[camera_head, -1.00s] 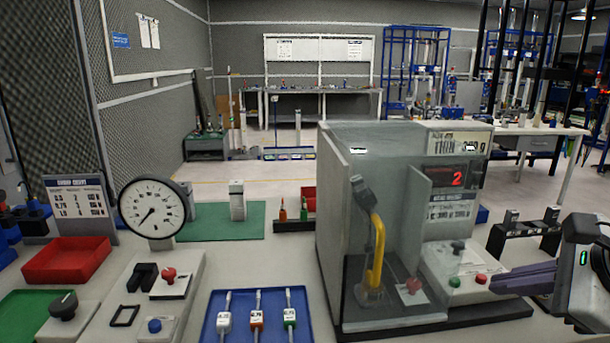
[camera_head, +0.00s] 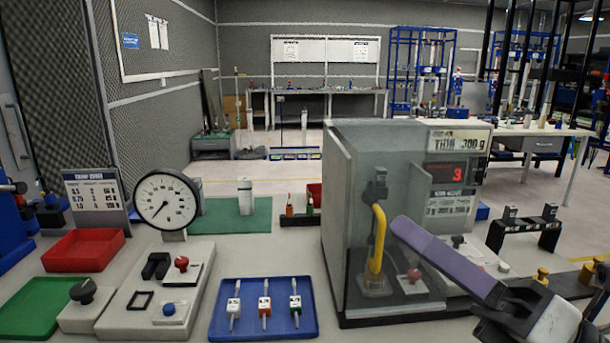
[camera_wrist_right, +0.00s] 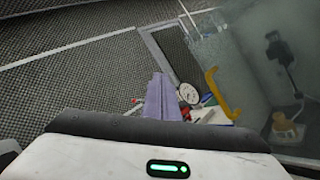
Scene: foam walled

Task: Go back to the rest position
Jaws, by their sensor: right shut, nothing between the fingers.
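My right gripper (camera_head: 400,228) comes in from the lower right in the head view. Its purple fingers lie together, shut and empty, and point up and left in front of the glass-walled test machine (camera_head: 338,235). In the right wrist view the shut fingers (camera_wrist_right: 163,88) point ahead, with the yellow handle (camera_wrist_right: 222,95) to their right. In the head view the yellow handle (camera_head: 378,238) stands upright at the machine's front, left of the fingertips. The machine's red display (camera_head: 452,172) reads 3. My left gripper is not in view.
A blue tray (camera_head: 214,322) with several small tools lies left of the machine. A dial gauge (camera_head: 164,200), a red tray (camera_head: 84,250) and a green tray (camera_head: 30,305) stand further left. A black bracket (camera_head: 524,232) and brass weights (camera_head: 541,276) are at the right.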

